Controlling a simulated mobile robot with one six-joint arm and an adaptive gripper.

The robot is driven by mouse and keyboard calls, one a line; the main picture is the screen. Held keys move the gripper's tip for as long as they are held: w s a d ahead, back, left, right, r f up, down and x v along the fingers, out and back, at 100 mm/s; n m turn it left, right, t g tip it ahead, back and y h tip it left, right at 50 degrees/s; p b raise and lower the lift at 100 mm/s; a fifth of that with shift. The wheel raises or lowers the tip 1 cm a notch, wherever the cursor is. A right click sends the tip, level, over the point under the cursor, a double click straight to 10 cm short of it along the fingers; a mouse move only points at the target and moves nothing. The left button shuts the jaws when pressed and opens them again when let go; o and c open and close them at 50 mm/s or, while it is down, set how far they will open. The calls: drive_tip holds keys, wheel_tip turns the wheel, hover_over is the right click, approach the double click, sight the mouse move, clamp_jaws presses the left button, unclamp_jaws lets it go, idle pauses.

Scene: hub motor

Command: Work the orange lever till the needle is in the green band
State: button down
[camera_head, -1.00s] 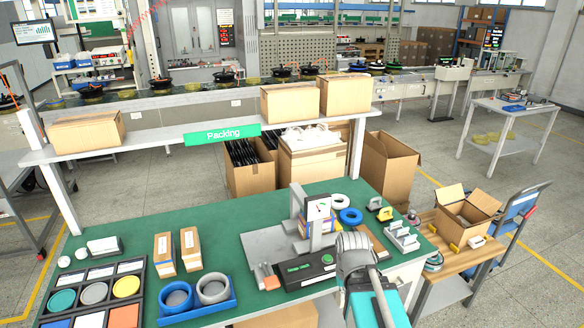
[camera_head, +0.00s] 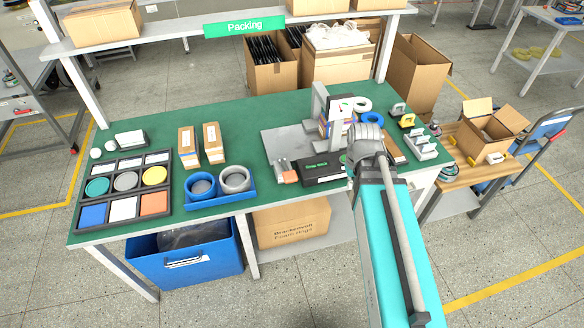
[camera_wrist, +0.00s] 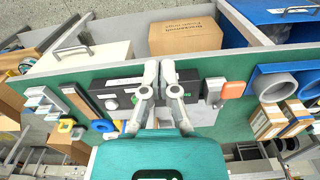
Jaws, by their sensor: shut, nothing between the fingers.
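A grey press-like stand (camera_head: 319,104) rises from the green bench and carries a small white dial (camera_head: 343,106). The dial's needle and green band are too small to read. A black box (camera_head: 320,169) with a green label lies in front of the stand, and it also shows in the wrist view (camera_wrist: 118,96). A small orange piece (camera_head: 290,177) sits left of the box beside a grey block, also in the wrist view (camera_wrist: 233,89). I cannot tell whether it is the lever. My gripper (camera_wrist: 161,72) is shut and empty over the box; my arm hides it in the head view.
A blue tray (camera_head: 217,201) with two rings and a black sorting tray (camera_head: 79,208) stand to the left. Two small cartons (camera_head: 200,145) stand behind the blue tray. Rings and small blocks crowd the bench right of the stand. Bare green bench lies at the back left.

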drive_tip(key=w+a+r+n+p, duration=0.2)
drive_tip(key=w+a+r+n, duration=0.1)
drive_tip(key=w+a+n, duration=0.5)
wheel_tip(320, 180, up, 2)
drive_tip(key=n+p, duration=0.3)
drive_tip(key=n, duration=0.8)
hover_over(289, 176)
drive_tip(key=shift+w, duration=0.15)
drive_tip(key=shift+f, duration=0.15)
wheel_tip(289, 176, down, 14)
drive_tip(key=b, duration=1.4)
